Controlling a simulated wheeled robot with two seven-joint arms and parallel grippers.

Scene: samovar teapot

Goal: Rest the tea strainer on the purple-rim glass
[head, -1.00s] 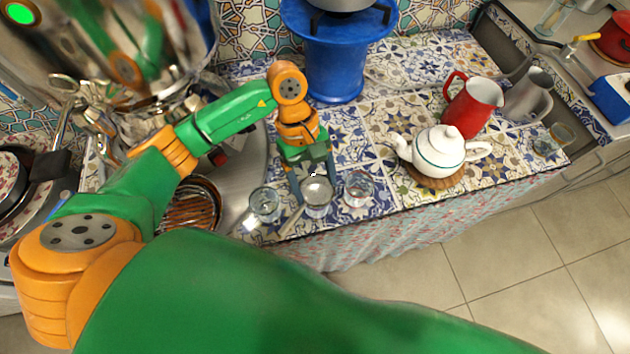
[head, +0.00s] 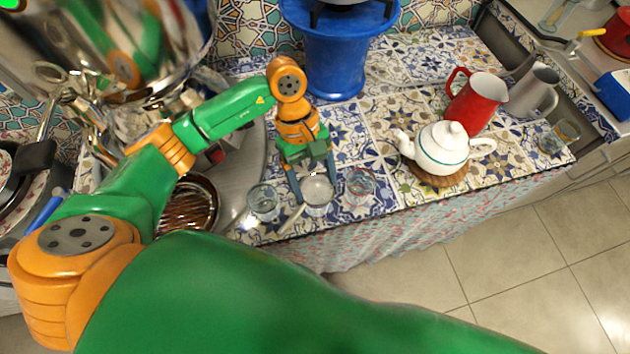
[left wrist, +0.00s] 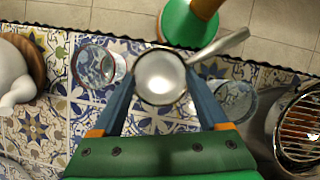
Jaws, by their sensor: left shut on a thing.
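My left gripper (head: 314,182) is shut on the tea strainer (head: 318,190), a round pale bowl with a long handle. In the left wrist view the strainer (left wrist: 160,78) sits between the fingertips, its handle reaching up and right. The glass with a reddish-purple rim (head: 360,188) stands just right of the strainer in the head view. What lies directly under the strainer is hidden. My right gripper is not in view.
Another clear glass (head: 264,202) stands left of the strainer, near the table's front edge. A white teapot (head: 440,148) on a woven mat and a red jug (head: 477,100) stand to the right. A blue stand (head: 335,60) is behind. A large shiny samovar fills the upper left.

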